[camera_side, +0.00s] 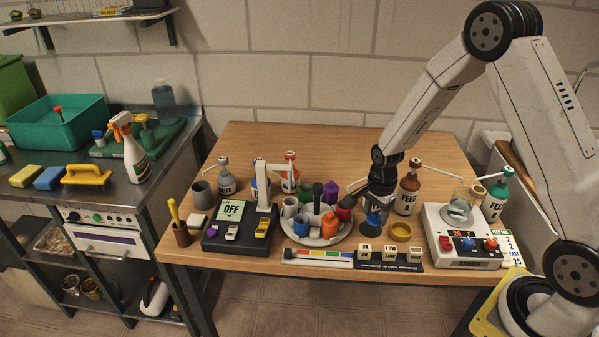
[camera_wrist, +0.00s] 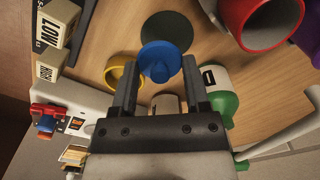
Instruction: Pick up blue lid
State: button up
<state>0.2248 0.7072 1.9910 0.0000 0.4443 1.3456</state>
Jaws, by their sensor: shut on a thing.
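The blue lid (camera_side: 374,219) has a round disc with a raised knob. It is at the middle of the wooden table, just below my gripper (camera_side: 377,205) in the side view. In the wrist view the lid (camera_wrist: 160,58) sits between the two dark fingers of my gripper (camera_wrist: 158,66), which are shut on it at its sides. A dark round patch (camera_wrist: 167,30) shows beside the lid on the table; I cannot tell whether it is a mat or a shadow. The gap between lid and table is hard to judge.
A yellow ring (camera_side: 400,232) lies close to the lid's right. A round tray (camera_side: 302,242) with several cups stands to the left. A brown bottle (camera_side: 407,192) stands behind and right, a white device (camera_side: 452,255) farther right, and label blocks (camera_side: 390,256) in front.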

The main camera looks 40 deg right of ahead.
jog(key=s+a+r, duration=0.2)
jog(key=s+r, duration=0.7)
jog(key=s, duration=0.4)
jog(key=shift+a, duration=0.15)
jog(key=shift+w, duration=0.15)
dwell(0.4)
jog(key=w+a+n, duration=0.6)
jog(key=w+n, duration=0.3)
jog(key=w, duration=0.2)
jog(key=w+a+n, duration=0.7)
jog(key=w+n, duration=0.2)
jog(key=w, duration=0.3)
jog(key=shift+w+g, duration=0.25)
jog(key=shift+g, duration=0.15)
jog(key=shift+a, duration=0.1)
